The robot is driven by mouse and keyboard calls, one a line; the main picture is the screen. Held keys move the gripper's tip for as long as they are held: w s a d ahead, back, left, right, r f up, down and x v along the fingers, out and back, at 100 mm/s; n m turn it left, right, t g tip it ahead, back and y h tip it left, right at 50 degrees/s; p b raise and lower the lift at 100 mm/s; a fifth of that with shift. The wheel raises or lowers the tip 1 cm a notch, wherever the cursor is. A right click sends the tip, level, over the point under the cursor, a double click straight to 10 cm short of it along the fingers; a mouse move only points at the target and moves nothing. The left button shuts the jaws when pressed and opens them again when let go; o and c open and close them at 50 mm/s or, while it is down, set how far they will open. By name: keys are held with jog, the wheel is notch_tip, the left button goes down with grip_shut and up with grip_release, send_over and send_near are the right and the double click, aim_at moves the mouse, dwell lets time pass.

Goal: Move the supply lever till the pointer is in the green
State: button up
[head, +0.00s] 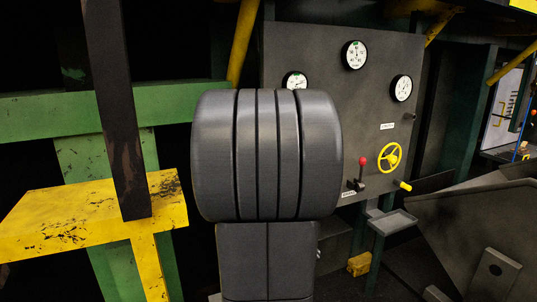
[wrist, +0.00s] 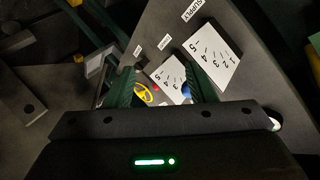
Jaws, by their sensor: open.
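In the head view a dark panel (head: 310,50) carries a lever with a red knob (head: 363,160) and a dark stem, low on its face. The label near it is too small to read. Three round white gauges sit on the panel: left (head: 294,82), top (head: 354,55) and right (head: 401,88). Green marks show on the dials, but I cannot read the pointers. In the wrist view my gripper (wrist: 159,68) is open, with its green fingers apart and nothing held. A SUPPLY label (wrist: 192,10) and number plates (wrist: 213,55) lie beyond it. I cannot tell which lever is the supply lever.
A yellow handwheel (head: 390,156) and a yellow-ended handle (head: 404,185) are right of the red knob. A small grey tray (head: 393,222) sits below. A yellow beam (head: 80,215) with a dark upright is at the left. A sloped dark housing (head: 465,225) stands right.

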jog(key=shift+w+d+r+m+t+h, duration=0.2)
jog(key=shift+w+m+t+h, duration=0.1)
jog(key=shift+w, duration=0.15)
jog(key=shift+w+d+r+m+t+h, duration=0.1)
jog(key=shift+w+r+m+t+h, duration=0.1)
jog(key=shift+w+t, duration=0.15)
jog(key=shift+a, duration=0.1)
